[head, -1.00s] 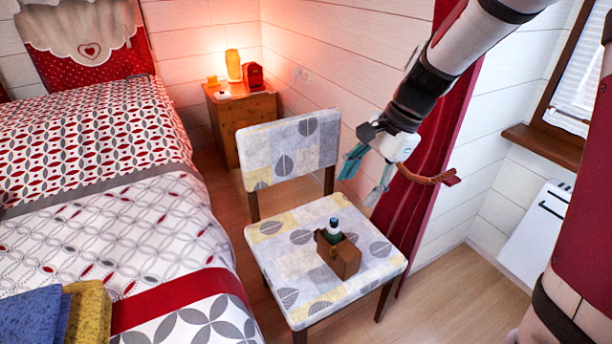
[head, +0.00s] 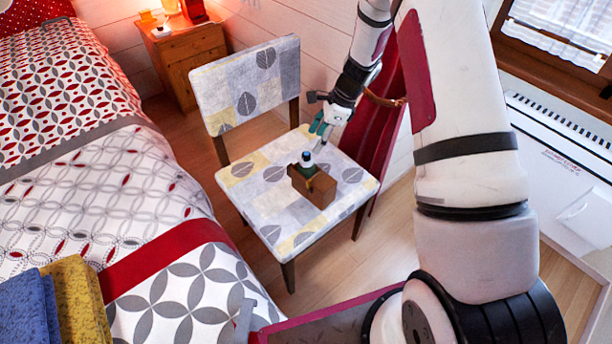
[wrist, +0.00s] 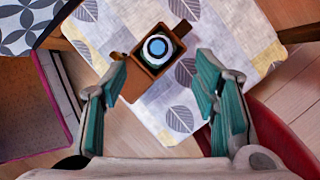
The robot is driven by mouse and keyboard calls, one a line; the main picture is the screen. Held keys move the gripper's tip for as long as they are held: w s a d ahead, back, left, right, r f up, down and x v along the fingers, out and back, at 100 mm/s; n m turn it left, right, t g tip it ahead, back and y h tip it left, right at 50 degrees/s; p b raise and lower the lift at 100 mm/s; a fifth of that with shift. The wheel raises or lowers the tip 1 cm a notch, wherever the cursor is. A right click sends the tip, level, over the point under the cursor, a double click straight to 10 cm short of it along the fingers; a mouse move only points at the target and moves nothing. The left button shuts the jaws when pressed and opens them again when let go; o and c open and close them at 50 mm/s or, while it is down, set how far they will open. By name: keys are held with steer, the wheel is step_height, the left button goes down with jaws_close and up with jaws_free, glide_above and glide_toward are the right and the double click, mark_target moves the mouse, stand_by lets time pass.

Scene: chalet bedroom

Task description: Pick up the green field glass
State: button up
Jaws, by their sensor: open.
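The green field glass (head: 307,164) stands upright in a small brown case (head: 322,191) on the chair seat. Only its upper part shows, with a pale top. In the wrist view the field glass (wrist: 158,48) is seen from above as a round pale-blue end in a white and dark ring, inside the open brown case (wrist: 134,87). My gripper (head: 320,130) is open and empty, above the seat and just behind and right of the case in the head view. In the wrist view its teal fingers (wrist: 161,75) are spread wide, with the field glass beyond the tips and between their lines.
The patterned chair (head: 245,190) has its backrest (head: 250,80) on the far side. The bed (head: 90,170) is at the left, with folded blue and yellow towels (head: 75,305). A wooden nightstand (head: 185,60) stands at the back.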

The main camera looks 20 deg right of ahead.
mark_target(308, 153)
steer(key=b+x, duration=0.1)
steer(key=x, duration=0.7)
steer(key=shift+s+a+f, duration=0.1)
steer(key=shift+a+f, duration=0.05)
steer(key=shift+a, duration=0.1)
jaws_close()
